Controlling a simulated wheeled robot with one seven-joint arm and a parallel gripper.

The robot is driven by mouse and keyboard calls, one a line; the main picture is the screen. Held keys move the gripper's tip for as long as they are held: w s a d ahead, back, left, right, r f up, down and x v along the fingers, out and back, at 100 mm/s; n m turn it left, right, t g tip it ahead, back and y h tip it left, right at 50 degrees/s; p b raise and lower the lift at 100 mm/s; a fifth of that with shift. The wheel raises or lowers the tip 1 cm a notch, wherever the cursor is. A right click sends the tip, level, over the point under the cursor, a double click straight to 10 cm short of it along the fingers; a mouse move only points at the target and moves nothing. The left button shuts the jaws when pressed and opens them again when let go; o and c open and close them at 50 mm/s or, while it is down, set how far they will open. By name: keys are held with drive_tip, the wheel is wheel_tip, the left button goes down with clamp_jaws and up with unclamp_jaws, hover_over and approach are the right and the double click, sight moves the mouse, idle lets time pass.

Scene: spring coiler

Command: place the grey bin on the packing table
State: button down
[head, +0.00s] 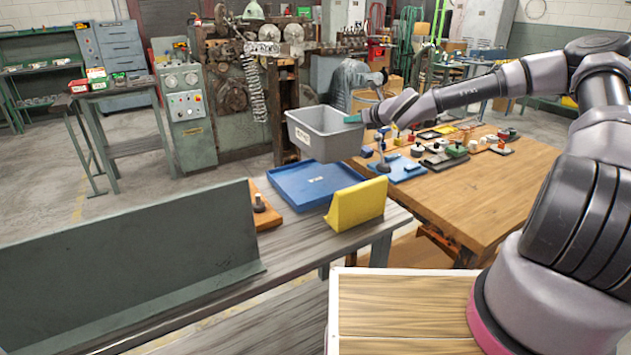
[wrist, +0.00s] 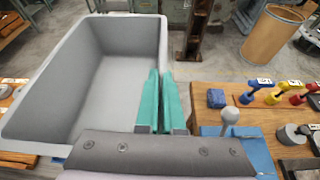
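The grey bin (head: 325,145) is an open box with a small white label on its front. It appears held up, upright, beyond the blue tray; what lies under it is hidden. My gripper (head: 354,118) is at its right rim. In the wrist view the green fingers of my gripper (wrist: 161,90) are close together on either side of the right wall of the bin (wrist: 75,85), which looks empty. A table with a grey plank top (head: 345,245) stands in front, and a wooden-topped table (head: 480,200) at right. No marking shows which is the packing table.
The grey-topped table carries a blue tray (head: 290,196), a yellow angled block (head: 356,204) and a tall dark green panel (head: 130,265). The wooden table holds several small tools and parts; its front part is bare. A coiling machine (head: 225,85) stands behind.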

wheel_tip(320, 180, down, 11)
drive_tip(key=c, duration=1)
unclamp_jaws()
drive_tip(key=shift+f, duration=0.1)
drive_tip(key=shift+c, duration=0.2)
